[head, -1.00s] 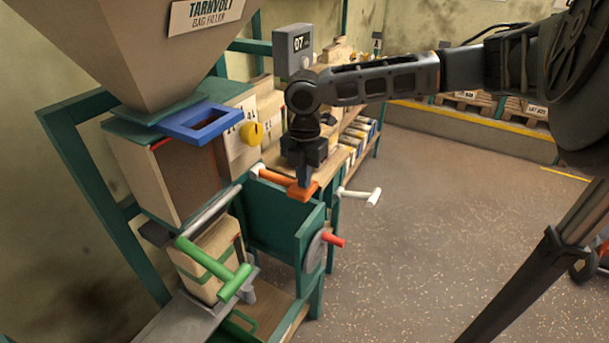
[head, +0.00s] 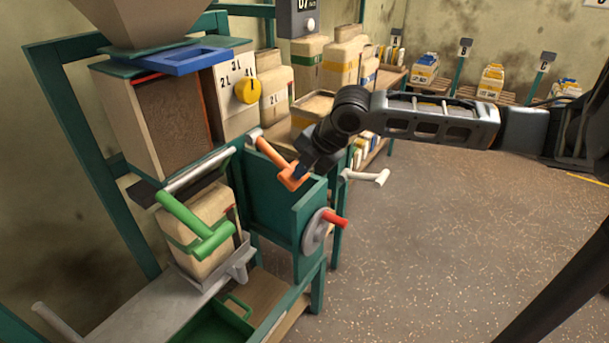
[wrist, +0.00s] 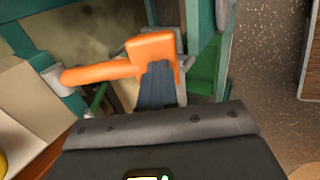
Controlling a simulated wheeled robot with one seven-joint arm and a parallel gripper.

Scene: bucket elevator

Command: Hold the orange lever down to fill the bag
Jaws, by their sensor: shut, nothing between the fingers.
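The orange lever (head: 275,162) slopes down and to the right from a pale pivot on the green frame, ending in a wide block. In the wrist view the orange lever (wrist: 105,73) runs left to right into that block. My gripper (head: 301,171) is shut with nothing between the fingers. In the wrist view its fingertips (wrist: 157,70) are at the end block and seem to touch it. The bag (head: 207,228) is tan with a green band and stands upright under the filler box, partly hidden by a green handle (head: 197,226).
A yellow knob (head: 247,90) sits on a panel marked 2L, 3L and 4L. A red-handled wheel (head: 316,232) and a white handle (head: 366,176) stick out near the lever. Filled sacks stand behind. The speckled floor at right is clear.

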